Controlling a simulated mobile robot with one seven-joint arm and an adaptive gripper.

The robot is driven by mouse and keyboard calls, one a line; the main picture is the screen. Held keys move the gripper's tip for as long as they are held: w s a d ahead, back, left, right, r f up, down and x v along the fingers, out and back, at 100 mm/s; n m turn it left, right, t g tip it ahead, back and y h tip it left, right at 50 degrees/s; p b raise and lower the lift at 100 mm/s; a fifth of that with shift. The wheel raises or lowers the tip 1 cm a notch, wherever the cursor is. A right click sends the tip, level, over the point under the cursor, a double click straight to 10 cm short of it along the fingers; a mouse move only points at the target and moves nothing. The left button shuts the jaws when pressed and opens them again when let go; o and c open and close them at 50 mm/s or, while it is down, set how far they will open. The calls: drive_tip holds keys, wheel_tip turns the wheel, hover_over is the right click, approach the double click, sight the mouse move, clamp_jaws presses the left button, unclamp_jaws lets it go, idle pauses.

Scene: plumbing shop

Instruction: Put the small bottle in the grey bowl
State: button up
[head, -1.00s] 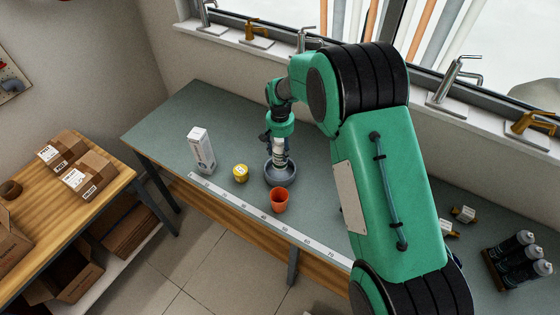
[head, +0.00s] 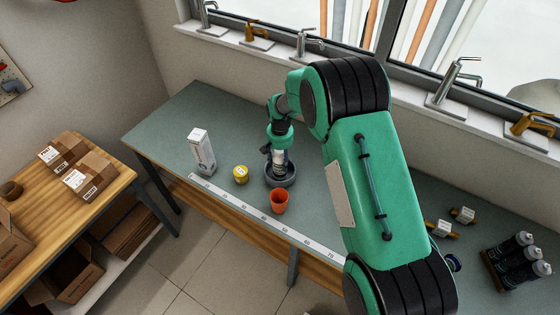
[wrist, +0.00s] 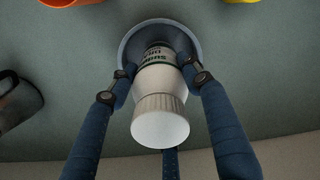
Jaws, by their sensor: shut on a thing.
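The small bottle (wrist: 158,90) is white with a ribbed white cap and dark lettering on its label. My gripper (wrist: 160,80) is shut on it, with blue fingers on both sides. The bottle's far end is over or inside the grey bowl (wrist: 128,42); I cannot tell whether it touches the bottom. In the head view the grey bowl (head: 270,180) stands on the bench, with my gripper (head: 279,168) directly above and partly within its rim. The bottle is mostly hidden there by the fingers.
An orange cup (head: 279,202) stands close in front of the bowl. A yellow tin (head: 241,174) and a white box (head: 201,150) are to the left. A white ruler strip (head: 262,226) runs along the front edge. Black bottles (head: 518,258) stand far right.

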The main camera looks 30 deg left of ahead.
drive_tip(key=shift+f, duration=0.15)
drive_tip(key=shift+f, duration=0.15)
drive_tip(key=o, duration=1.7)
wheel_tip(320, 180, up, 12)
drive_tip(key=shift+r+b, duration=0.1)
drive_tip(key=shift+b, duration=0.4)
